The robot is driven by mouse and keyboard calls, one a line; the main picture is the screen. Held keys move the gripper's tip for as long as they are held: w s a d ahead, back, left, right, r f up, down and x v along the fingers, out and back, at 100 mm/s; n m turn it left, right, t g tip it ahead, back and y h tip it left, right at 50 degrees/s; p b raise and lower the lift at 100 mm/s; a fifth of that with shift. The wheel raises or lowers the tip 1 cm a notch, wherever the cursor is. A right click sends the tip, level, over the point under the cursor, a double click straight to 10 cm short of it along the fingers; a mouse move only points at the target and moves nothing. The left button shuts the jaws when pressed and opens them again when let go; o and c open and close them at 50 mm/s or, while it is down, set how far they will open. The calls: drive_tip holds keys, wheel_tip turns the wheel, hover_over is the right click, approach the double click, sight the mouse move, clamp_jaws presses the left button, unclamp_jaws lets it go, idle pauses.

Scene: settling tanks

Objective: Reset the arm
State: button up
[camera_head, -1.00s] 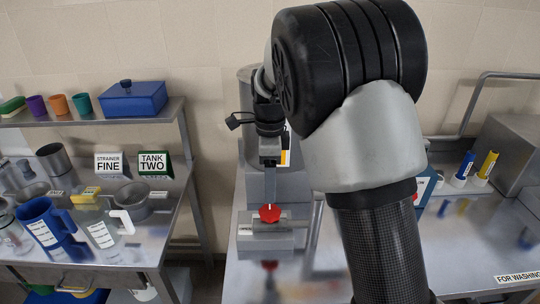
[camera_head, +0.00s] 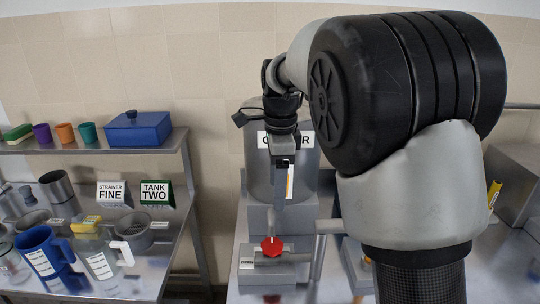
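My arm fills the right middle of the head view, with its large dark joint in front. My gripper (camera_head: 283,165) hangs down in front of a grey cylindrical tank (camera_head: 258,176) and above a red valve knob (camera_head: 272,246). I see the gripper nearly edge-on, so its finger gap does not show. No object shows in it. The red knob sits on a grey block on the steel bench, below the gripper and apart from the arm's wrist. The arm hides part of the tank's label.
On the left, a steel bench holds a blue measuring jug (camera_head: 44,250), a clear jug (camera_head: 103,265), a FINE strainer sign (camera_head: 112,193) and a TANK TWO sign (camera_head: 157,194). A shelf above holds a blue box (camera_head: 134,130) and several cups. A yellow bottle (camera_head: 494,193) stands partly hidden at right.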

drive_tip(key=s+d+r+n+t+y+p, duration=0.1)
drive_tip(key=s+d+r+n, duration=0.3)
drive_tip(key=s, duration=0.2)
drive_tip(key=s+d+r+n+t, duration=0.2)
drive_tip(key=s+d+r+n, duration=0.2)
drive_tip(key=s, duration=0.3)
drive_tip(key=s+d+f+n+t+h+p, duration=0.1)
drive_tip(key=s+d+f+n+t, duration=0.1)
drive_tip(key=s+n, duration=0.7)
drive_tip(key=shift+s+d, duration=0.85)
drive_tip(key=shift+s, duration=0.4)
drive_tip(key=shift+f, duration=0.1)
